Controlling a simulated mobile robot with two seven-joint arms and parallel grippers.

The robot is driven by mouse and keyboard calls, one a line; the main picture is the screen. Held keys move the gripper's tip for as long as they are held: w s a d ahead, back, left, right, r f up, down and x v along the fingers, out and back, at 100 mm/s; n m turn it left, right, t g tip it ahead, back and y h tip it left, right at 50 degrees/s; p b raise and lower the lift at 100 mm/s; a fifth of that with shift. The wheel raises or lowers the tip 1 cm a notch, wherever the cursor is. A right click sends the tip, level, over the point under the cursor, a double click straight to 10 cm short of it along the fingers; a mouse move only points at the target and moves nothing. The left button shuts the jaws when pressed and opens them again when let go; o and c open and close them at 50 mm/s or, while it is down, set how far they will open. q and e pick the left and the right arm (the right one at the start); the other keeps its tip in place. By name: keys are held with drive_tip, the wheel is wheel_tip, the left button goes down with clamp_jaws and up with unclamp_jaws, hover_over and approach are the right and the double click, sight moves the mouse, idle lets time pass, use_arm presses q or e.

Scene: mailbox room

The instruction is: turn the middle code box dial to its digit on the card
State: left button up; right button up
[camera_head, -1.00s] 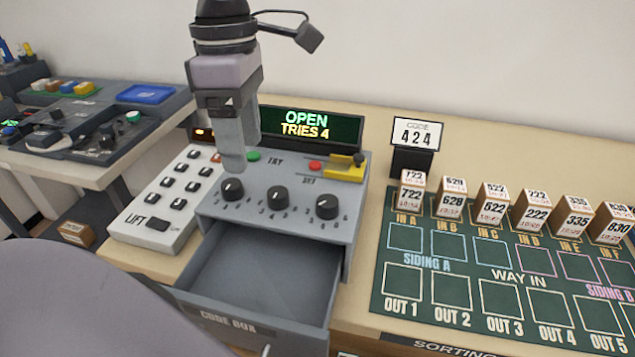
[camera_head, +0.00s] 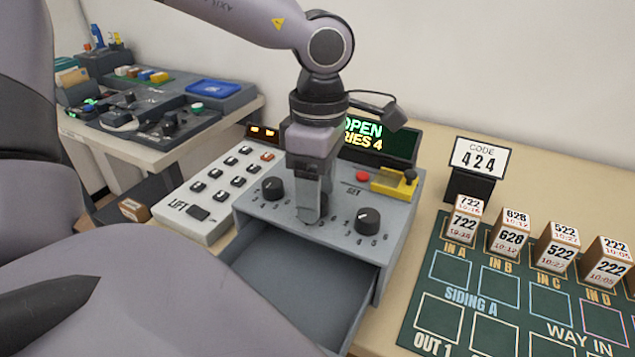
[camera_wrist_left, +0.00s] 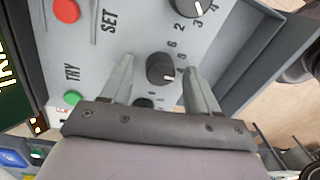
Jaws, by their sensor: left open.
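The grey code box (camera_head: 345,210) has three black dials in a row on its sloped top. My left gripper (camera_head: 313,217) is open, pointing down over the middle dial, which it mostly hides in the head view. In the left wrist view the middle dial (camera_wrist_left: 160,68) sits between the two spread fingers, with a gap on each side. Its white mark points right and slightly down there; the digit it meets is unclear. The left dial (camera_head: 273,188) and right dial (camera_head: 367,221) stand on either side. The card (camera_head: 478,159) reads CODE 424.
The box's drawer (camera_head: 285,300) is open and empty where seen. The display (camera_head: 375,140) behind shows OPEN and a partly covered tries line. A red button (camera_head: 362,177) and yellow switch block (camera_head: 394,183) are close right. A keypad (camera_head: 215,190) stands left, numbered blocks right.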

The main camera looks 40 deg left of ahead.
use_arm(q)
drive_tip(key=c, duration=1)
drive_tip(key=shift+f+m, duration=0.1)
drive_tip(key=shift+m, duration=0.2)
use_arm(e)
drive_tip(key=shift+f, duration=0.15)
use_arm(q)
drive_tip(key=shift+m+b, duration=0.6)
drive_tip(key=shift+m, duration=0.2)
drive_tip(key=m+b, duration=0.1)
drive_tip(key=m, duration=0.2)
drive_tip(key=shift+w, duration=0.1)
drive_tip(key=m, duration=0.4)
drive_tip(key=shift+d+y+b, duration=0.1)
drive_tip(key=shift+y+b, duration=0.2)
drive_tip(key=shift+b, duration=0.05)
drive_tip(key=m, duration=0.3)
drive_tip(key=shift+m, duration=1.8)
use_arm(e)
drive_tip(key=shift+w+a+f, duration=0.15)
drive_tip(key=shift+f, duration=0.25)
drive_tip(key=shift+w+a+f, duration=0.1)
drive_tip(key=shift+f, duration=0.3)
